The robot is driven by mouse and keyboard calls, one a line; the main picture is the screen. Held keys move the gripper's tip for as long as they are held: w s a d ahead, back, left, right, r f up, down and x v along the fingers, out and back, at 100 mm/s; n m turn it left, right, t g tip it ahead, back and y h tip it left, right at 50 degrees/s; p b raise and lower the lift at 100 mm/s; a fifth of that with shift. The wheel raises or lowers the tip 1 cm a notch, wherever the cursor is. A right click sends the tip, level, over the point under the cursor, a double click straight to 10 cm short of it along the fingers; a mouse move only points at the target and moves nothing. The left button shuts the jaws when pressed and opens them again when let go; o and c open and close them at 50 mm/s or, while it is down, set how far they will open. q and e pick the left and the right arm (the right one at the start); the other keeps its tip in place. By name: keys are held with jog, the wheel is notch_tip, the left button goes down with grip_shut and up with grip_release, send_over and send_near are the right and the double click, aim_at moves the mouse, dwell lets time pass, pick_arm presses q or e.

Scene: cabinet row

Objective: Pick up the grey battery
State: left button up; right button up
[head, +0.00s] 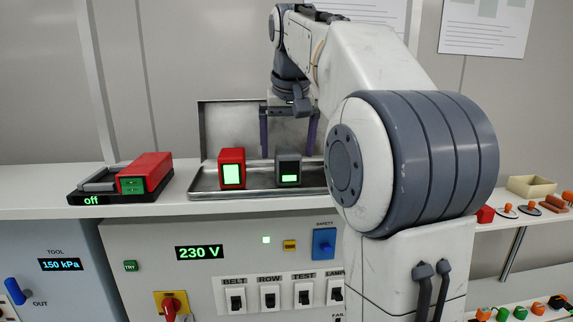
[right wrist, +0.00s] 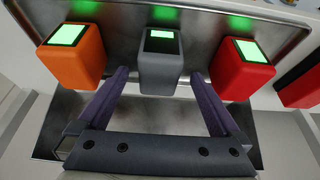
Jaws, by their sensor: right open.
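The grey battery (head: 288,172) stands upright on a metal tray (head: 205,187) on the counter, with a lit green panel on it. In the right wrist view the grey battery (right wrist: 160,75) is in the middle, between the fingertips of my right gripper. The right gripper (head: 287,153) is open and points down, its purple fingers to either side of the battery. The fingers (right wrist: 160,72) show small gaps to the grey battery; I cannot tell their exact depth. My left gripper is not in view.
A red battery (head: 231,170) stands left of the grey one. An orange battery (right wrist: 75,60) is on its other side, hidden behind my arm in the head view. A dock (head: 95,187) reading "off" holds another red battery (head: 146,172). Switches line the cabinet (head: 140,235) below.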

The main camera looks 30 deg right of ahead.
aim_at(288, 151)
jog(key=shift+p+x, duration=0.35)
jog(key=shift+x, duration=1.4)
grip_shut()
jog(key=shift+r, duration=0.15)
